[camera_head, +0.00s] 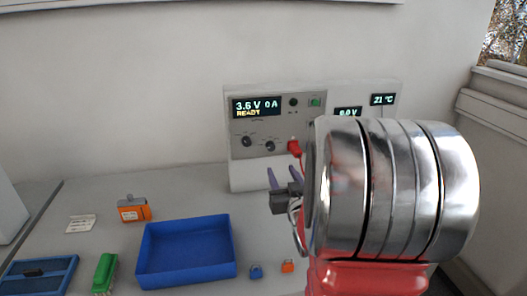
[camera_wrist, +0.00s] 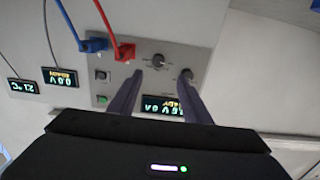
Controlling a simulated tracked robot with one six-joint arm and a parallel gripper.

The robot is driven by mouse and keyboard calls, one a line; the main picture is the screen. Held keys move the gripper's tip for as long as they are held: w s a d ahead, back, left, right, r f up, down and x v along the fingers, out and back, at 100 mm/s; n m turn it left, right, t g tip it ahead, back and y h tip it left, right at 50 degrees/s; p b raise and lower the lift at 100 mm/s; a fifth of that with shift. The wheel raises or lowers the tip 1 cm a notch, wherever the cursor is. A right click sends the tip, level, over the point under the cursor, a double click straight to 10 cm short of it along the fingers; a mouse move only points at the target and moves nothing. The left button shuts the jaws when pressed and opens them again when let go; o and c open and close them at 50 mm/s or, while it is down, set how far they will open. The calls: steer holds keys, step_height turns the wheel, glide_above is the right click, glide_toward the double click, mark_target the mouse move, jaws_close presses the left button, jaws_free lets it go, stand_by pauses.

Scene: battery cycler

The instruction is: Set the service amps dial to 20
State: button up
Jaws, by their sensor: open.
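The cycler panel (camera_head: 285,125) stands against the wall; its display (camera_head: 256,106) reads 3.6 V, 0 A, READY. Two dark dials sit below it, a left dial (camera_head: 247,141) and a right dial (camera_head: 270,146). Their labels and settings are too small to read, so I cannot tell which is service amps. The wrist view shows the panel upside down, with the right dial (camera_wrist: 159,60) between my fingers and the left dial (camera_wrist: 186,75) close to the right fingertip. My gripper (camera_head: 283,177) is open and empty, below the dials; it also shows in the wrist view (camera_wrist: 161,78).
A red plug (camera_head: 294,146) with a red cable sits right of the dials; a blue plug (camera_wrist: 93,45) is beside it. A blue tray (camera_head: 186,276), an orange battery (camera_head: 134,211) and a green block (camera_head: 104,273) are on the bench. My arm hides the bench's right side.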

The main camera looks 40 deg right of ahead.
mark_target(272, 149)
steer(key=shift+d, duration=0.15)
steer(key=x, duration=1.3)
steer(key=shift+w+d+r, duration=0.1)
steer(key=shift+w+d, duration=0.05)
steer(key=shift+w, duration=0.2)
steer(key=shift+c, duration=0.2)
steer(key=c, duration=1)
